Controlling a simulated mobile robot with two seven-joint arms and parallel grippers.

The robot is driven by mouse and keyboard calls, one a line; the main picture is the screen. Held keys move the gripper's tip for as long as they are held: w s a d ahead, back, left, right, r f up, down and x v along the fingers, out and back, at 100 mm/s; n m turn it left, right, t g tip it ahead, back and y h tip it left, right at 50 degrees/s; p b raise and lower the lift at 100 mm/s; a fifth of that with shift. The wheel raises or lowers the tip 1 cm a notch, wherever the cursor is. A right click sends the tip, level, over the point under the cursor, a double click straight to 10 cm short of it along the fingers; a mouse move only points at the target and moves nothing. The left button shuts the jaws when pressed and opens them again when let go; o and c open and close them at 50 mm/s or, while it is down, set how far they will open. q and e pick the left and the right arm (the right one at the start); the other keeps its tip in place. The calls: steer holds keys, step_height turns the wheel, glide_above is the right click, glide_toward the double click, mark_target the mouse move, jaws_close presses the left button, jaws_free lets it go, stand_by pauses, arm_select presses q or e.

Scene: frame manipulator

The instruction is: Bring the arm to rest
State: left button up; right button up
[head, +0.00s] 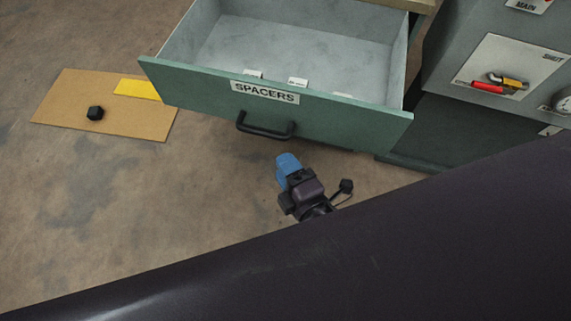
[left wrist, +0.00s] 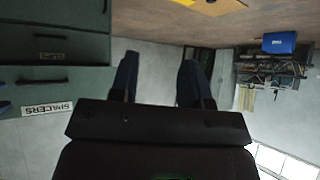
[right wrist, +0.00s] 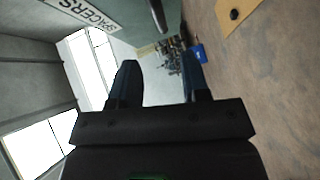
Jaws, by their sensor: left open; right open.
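My right gripper (head: 288,165) shows in the head view as blue fingertips on a dark body, below the front of the open drawer and apart from its handle. In the right wrist view its two fingers (right wrist: 158,82) are spread with nothing between them. My left gripper (left wrist: 158,80) shows in the left wrist view, also spread and empty. I cannot make it out in the head view, where a large dark part covers the bottom.
A green drawer (head: 200,90) labelled SPACERS is pulled out, with a black handle (head: 265,128). A brown mat (head: 60,115) on the floor at left bears a black block (head: 95,113) and a yellow patch (head: 137,89). A grey cabinet (head: 450,50) stands at right.

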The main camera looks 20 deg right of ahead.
arm_select(q)
steer(key=shift+w+r, duration=0.1)
steer(key=shift+r, duration=0.1)
step_height(320, 180, up, 8)
steer(key=t+p, duration=0.1)
steer(key=p, duration=0.9)
steer(key=shift+w+r+n, duration=0.2)
steer(key=shift+n, duration=0.1)
arm_select(e)
steer(key=s+d+r+m+g+h, duration=0.1)
steer(key=s+d+m+g, duration=0.1)
steer(key=s+d+m, duration=0.4)
steer(key=s+d+r+m+g+h, duration=0.1)
steer(key=s+d+m+g+h, duration=0.1)
steer(key=s+d+m, duration=0.5)
steer(key=d+m+g, duration=0.1)
steer(key=d+m, duration=0.3)
steer(key=d, duration=0.1)
steer(key=shift+d+m, duration=0.15)
steer(key=shift+m, duration=0.25)
arm_select(q)
steer(key=shift+w+r, duration=0.25)
steer(key=shift+w, duration=0.05)
arm_select(e)
steer(key=shift+s+r, duration=0.1)
arm_select(q)
steer(key=shift+d, duration=0.1)
stand_by(1.5)
